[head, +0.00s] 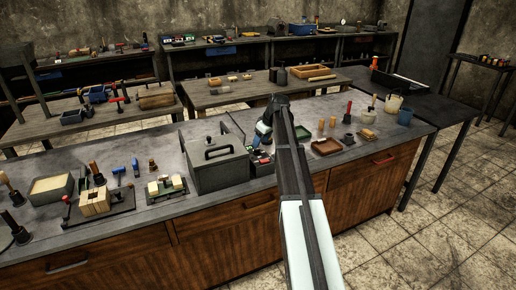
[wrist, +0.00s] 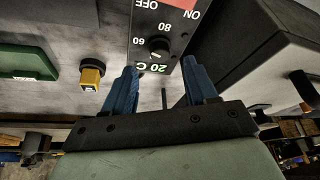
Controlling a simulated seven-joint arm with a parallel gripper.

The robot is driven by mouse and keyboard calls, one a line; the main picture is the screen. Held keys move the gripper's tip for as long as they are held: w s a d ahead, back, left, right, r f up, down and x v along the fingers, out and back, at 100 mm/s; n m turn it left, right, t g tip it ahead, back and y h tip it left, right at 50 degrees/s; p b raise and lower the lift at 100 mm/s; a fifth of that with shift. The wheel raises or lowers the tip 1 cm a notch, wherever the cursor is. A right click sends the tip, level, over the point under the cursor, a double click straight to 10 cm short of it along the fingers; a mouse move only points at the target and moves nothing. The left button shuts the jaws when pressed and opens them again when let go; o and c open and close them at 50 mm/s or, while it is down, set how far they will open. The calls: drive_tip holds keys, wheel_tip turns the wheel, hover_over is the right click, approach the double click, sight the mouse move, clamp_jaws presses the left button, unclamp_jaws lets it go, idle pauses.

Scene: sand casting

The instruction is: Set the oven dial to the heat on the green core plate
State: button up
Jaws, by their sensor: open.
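The oven dial (wrist: 158,47) is a small dark knob on a black panel (wrist: 143,22) that reads upside down in the wrist view, with 20 C, 60, 80, OFF and ON. My gripper (wrist: 160,68) is open, its blue fingers on either side of the dial's lower part in the picture, with nothing held. I cannot tell whether they touch it or where it points. A green plate (wrist: 25,63) lies at the left; its marking is too small to read. In the head view my gripper (head: 263,132) is beside the grey oven (head: 218,168), my arm partly covering the area.
A yellow-topped piece (wrist: 92,73) stands left of the fingers, and a dark box with a knob lies close on the right. In the head view, a brown tray (head: 326,147) and several tools stand right of my arm. Moulding blocks (head: 95,201) are at the left.

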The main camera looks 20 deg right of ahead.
sight(258, 150)
drive_tip(key=shift+x, duration=2.5)
drive_tip(key=shift+c, duration=0.4)
drive_tip(key=c, duration=0.9)
